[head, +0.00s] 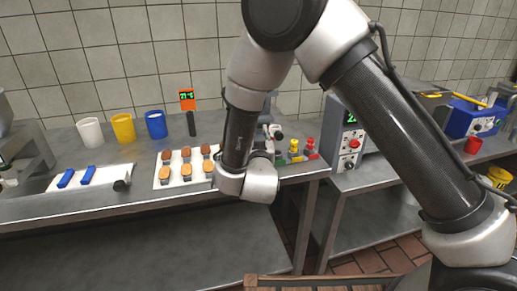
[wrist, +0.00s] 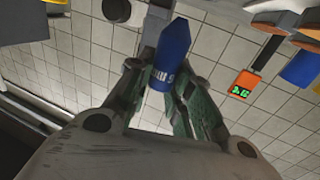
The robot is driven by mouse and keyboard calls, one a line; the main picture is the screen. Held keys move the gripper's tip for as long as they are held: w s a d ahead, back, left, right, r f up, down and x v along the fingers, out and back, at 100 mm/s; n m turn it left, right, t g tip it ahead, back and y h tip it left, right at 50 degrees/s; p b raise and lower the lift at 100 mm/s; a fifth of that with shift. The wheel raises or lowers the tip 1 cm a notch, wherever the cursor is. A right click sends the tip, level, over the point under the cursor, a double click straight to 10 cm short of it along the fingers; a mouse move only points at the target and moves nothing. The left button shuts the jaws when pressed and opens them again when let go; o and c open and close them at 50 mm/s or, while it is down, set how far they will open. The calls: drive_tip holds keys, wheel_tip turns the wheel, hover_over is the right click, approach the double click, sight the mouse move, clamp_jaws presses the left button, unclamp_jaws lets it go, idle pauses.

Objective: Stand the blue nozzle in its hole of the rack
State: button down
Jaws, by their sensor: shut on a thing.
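My gripper (wrist: 162,75) is shut on the blue nozzle (wrist: 172,50) in the wrist view. The nozzle is dark blue with white marks on its side and a tapered end. In the head view my arm hides the nozzle and most of the gripper. Green (head: 279,158), yellow (head: 294,150) and red (head: 311,149) pieces stand in a row at the right end of the steel table, just right of my wrist. The rack and its holes cannot be made out clearly there.
White (head: 90,132), yellow (head: 123,128) and blue (head: 156,124) cups stand behind. An orange thermometer (head: 187,98) stands near the wall; a grey control box (head: 349,130) is to the right.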

drive_tip(key=shift+f, duration=2)
drive_tip(key=shift+f, duration=0.2)
drive_tip(key=c, duration=1.3)
unclamp_jaws()
drive_tip(key=shift+r, duration=0.1)
